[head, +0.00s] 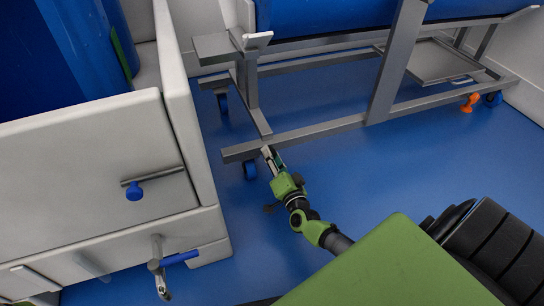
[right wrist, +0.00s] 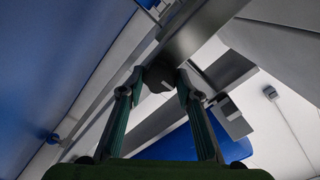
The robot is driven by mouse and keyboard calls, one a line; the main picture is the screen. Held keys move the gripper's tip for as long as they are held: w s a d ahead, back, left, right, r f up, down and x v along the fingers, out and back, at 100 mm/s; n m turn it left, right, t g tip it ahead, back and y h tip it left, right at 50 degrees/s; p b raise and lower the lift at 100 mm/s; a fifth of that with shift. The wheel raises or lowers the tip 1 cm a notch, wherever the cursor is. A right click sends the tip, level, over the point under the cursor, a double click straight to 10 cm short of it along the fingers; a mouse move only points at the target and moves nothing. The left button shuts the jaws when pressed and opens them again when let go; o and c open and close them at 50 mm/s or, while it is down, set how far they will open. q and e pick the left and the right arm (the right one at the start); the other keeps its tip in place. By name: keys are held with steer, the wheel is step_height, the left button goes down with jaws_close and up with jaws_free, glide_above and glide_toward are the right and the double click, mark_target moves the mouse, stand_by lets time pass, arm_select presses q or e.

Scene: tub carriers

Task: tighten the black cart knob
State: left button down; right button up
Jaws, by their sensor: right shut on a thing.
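The cart is a grey metal frame (head: 318,134) that carries a blue tub (head: 330,15); it stands at the top of the head view. My right gripper (head: 270,154) reaches up to the cart's lower rail at its near left corner. In the right wrist view the black knob (right wrist: 157,77) sits between the two fingertips, against the grey frame (right wrist: 205,25). The fingers are shut on the knob. In the head view the knob is hidden at the fingertips. My left gripper is not in view.
A cart caster (head: 250,170) is just left of my right gripper. An orange piece (head: 470,103) is at the far right. Blue floor (head: 400,165) is clear right of my arm.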

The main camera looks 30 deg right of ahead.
steer(key=shift+f+m, duration=0.1)
steer(key=shift+m, duration=0.3)
steer(key=o, duration=1.1)
steer(key=shift+s, duration=0.1)
steer(key=v, duration=1.2)
